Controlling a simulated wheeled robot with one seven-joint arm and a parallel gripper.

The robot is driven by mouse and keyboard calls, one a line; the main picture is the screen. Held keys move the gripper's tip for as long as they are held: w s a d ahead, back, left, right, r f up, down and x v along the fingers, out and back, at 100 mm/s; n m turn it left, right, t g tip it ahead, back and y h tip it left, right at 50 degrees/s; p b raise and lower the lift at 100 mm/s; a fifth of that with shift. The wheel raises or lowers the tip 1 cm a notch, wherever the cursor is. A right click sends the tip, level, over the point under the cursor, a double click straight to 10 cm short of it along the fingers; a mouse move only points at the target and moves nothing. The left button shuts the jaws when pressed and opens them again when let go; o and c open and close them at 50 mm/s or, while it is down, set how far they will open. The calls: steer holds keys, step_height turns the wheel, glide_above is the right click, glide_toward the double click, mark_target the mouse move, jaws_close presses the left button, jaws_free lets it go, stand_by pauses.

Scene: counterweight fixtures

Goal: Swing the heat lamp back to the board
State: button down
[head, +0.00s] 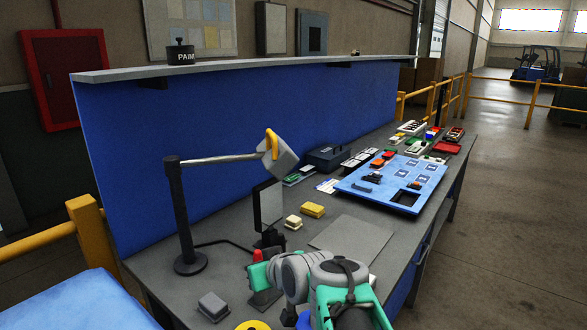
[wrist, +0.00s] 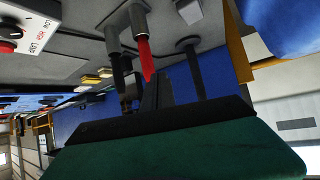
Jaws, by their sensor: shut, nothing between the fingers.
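The heat lamp has a black post (head: 181,215) on a round base at the left of the bench. Its pale arm reaches right to a grey lamp head (head: 280,158) with a yellow handle. The head hangs left of the blue board (head: 390,185), not over it. The post also shows upside down in the wrist view (wrist: 197,75); the lamp head is not clear there. My gripper (wrist: 156,82) is shut and empty. In the head view it is low over the bench front, well below and apart from the lamp head, its fingertips not clear.
A dark upright panel (head: 268,204) stands between my arm and the lamp. Yellow blocks (head: 313,210) and a grey flat plate (head: 352,240) lie on the bench. A red-handled item (wrist: 144,58) is close to my fingers. A dark toolbox (head: 328,158) sits behind the board.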

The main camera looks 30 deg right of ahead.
steer(key=w+d+r+m+t+h, duration=0.1)
steer(key=d+r+t+h, duration=0.15)
steer(key=d+r, duration=0.35)
steer(key=m+t+h, duration=0.1)
steer(key=t+h, duration=0.1)
steer(key=t, duration=0.2)
glide_toward(294, 166)
steer(key=p+x, duration=0.5)
steer(key=shift+w+d+r, duration=0.15)
steer(key=shift+w, duration=0.15)
steer(key=shift+w+d+p, duration=0.2)
steer(key=shift+w+p, duration=0.1)
steer(key=shift+w, duration=0.25)
steer(key=shift+w, duration=0.1)
